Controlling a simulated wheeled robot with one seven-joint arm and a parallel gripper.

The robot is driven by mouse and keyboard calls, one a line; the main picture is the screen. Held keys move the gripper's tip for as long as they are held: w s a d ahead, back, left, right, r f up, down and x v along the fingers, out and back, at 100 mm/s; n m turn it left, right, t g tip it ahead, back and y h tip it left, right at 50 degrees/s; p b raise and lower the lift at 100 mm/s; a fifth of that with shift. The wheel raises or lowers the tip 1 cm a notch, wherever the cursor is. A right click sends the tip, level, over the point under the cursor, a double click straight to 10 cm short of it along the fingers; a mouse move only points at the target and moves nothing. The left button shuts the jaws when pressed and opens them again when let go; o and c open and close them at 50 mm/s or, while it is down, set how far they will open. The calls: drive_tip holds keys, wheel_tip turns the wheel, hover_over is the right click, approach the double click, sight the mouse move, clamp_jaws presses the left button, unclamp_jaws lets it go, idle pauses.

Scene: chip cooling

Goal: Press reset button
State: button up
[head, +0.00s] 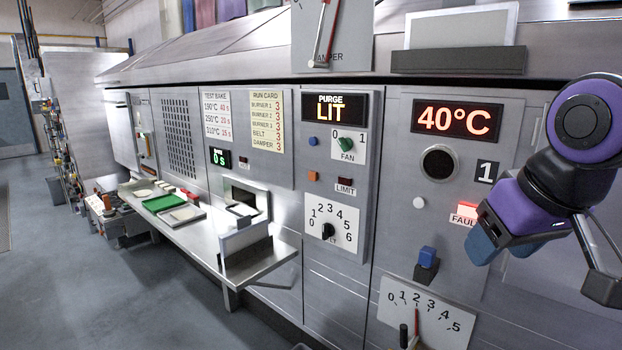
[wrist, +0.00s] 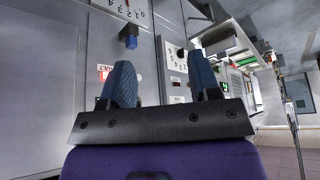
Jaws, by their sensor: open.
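No button carries a label that I can read as reset. In the head view, a round white button (head: 419,202) sits on the right panel, left of the lit red FAULT lamp (head: 466,211). A blue block-shaped control (head: 427,257) sticks out below it and also shows in the wrist view (wrist: 129,37). A small blue button (head: 313,141) and an orange button (head: 313,176) are on the middle panel. My gripper (head: 481,240) is in front of the right panel, beside the FAULT lamp. In the wrist view, its two blue fingers (wrist: 160,65) are apart with nothing between them.
A display (head: 457,121) reads 40°C and another (head: 335,110) reads PURGE LIT. A lever scale (head: 450,325) is low on the right panel. A metal shelf (head: 190,236) with trays juts out at left. The floor (head: 60,270) at left is clear.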

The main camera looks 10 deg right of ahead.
clamp_jaws()
idle(1.4)
